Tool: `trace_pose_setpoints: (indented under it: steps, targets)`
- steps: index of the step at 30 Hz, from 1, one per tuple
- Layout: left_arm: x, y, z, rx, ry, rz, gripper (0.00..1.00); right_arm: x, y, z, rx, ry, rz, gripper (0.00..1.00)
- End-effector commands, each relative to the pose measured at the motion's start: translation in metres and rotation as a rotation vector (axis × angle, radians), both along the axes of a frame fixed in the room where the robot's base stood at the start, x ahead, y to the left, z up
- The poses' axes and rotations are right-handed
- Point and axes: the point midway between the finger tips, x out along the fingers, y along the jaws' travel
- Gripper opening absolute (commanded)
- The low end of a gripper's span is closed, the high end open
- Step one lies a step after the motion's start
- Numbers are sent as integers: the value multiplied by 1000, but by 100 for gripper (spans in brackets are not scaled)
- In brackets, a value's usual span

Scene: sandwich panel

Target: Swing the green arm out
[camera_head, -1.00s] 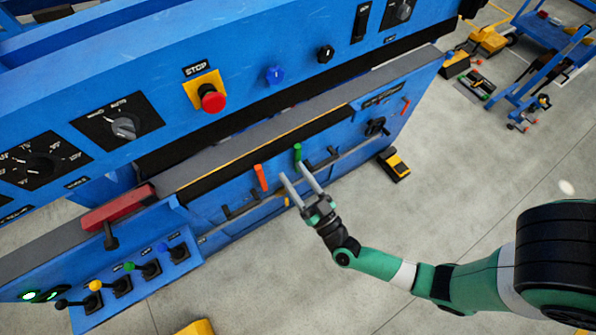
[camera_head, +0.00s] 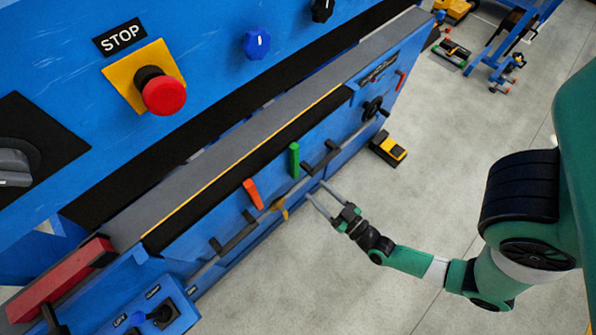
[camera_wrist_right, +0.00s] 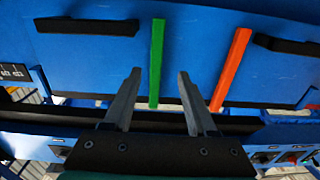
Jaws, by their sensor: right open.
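The green arm (camera_head: 294,160) is a short green bar lying flat against the front of the blue panel, upright and slightly tilted in the head view. In the right wrist view the green arm (camera_wrist_right: 156,64) stands upright, its lower end seen between my open fingers. My right gripper (camera_head: 319,197) is open and empty, in front of the panel and below the green arm in the head view. Its two fingers (camera_wrist_right: 157,80) also show in the right wrist view. No contact with the arm can be made out. My left gripper is out of view.
An orange bar (camera_head: 254,194) is left of the green arm; it also shows in the right wrist view (camera_wrist_right: 232,68). Black handles (camera_head: 325,160) and a rail flank them. A red stop button (camera_head: 163,95) sits above.

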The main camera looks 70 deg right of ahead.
Motion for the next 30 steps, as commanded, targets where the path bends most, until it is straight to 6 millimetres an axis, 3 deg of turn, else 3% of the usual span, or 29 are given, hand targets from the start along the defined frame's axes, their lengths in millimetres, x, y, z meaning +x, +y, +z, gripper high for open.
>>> trace_pose_setpoints:
  steps: [2, 12, 17, 24, 25, 30]
  targets:
    - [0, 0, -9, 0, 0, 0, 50, 3, -9, -5, -6, 12, -20, 57]
    - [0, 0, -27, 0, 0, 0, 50, 68, -42, -3, -7, 13, -13, 57]
    - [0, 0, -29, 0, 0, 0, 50, 80, -47, -3, -5, 15, -12, 57]
    - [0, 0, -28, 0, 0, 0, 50, 81, -48, -2, -4, 16, -11, 57]
    - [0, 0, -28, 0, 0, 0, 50, 81, -48, -2, -5, 16, -11, 56]
    - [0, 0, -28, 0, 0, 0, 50, 81, -48, -2, -5, 16, -11, 25]
